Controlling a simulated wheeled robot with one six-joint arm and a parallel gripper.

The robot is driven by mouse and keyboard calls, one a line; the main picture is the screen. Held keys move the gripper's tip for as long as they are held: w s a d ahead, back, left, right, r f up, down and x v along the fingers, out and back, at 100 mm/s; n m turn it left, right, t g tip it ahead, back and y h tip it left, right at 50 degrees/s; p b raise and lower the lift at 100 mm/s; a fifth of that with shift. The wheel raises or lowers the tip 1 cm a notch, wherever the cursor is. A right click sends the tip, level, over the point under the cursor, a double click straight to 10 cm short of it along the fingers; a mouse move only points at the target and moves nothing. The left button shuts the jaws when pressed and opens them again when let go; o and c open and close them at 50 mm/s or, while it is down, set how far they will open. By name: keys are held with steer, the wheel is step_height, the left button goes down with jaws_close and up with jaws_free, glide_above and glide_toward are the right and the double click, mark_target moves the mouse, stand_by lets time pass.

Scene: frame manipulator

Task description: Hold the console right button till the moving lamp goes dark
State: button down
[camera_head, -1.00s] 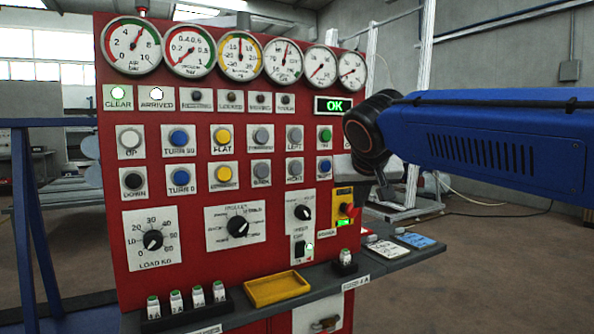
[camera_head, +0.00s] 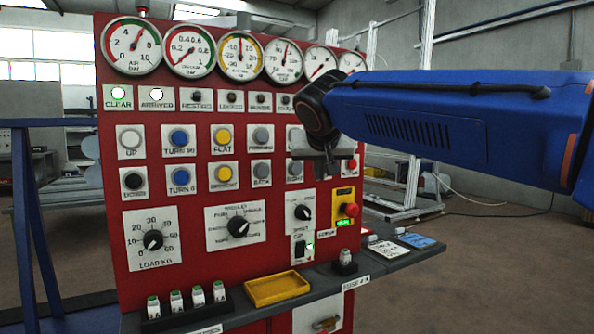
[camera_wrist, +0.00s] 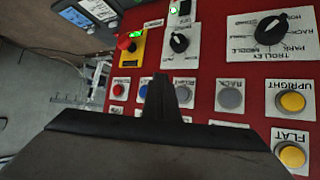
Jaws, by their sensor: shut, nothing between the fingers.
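The console's right button (camera_head: 294,171) is a round grey button in the lower button row, partly covered by my gripper in the head view. It also shows in the wrist view (camera_wrist: 184,94), upside down, just right of my fingertips. The moving lamp (camera_head: 258,98) is small and looks dark in the lamp row below the gauges. My gripper (camera_head: 328,172) is shut and empty in front of the panel's right side. In the wrist view its fingertips (camera_wrist: 160,82) appear between the right button and a blue button (camera_wrist: 146,92). I cannot tell whether they touch the panel.
A red mushroom button (camera_head: 348,210) on a yellow plate sits low at the panel's right edge. A shelf (camera_head: 390,250) juts out below, with a yellow tray (camera_head: 277,288) and fuses. Open floor lies to the right.

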mark_target(302, 167)
steer(key=shift+w+a, duration=0.75)
steer(key=shift+w, duration=0.4)
steer(key=shift+w+a, duration=0.8)
steer(key=shift+w, duration=0.35)
steer(key=shift+w+a, duration=0.75)
steer(key=shift+w, duration=0.4)
steer(key=shift+a, duration=0.1)
steer(key=shift+w+a, duration=0.15)
steer(key=shift+w, duration=0.2)
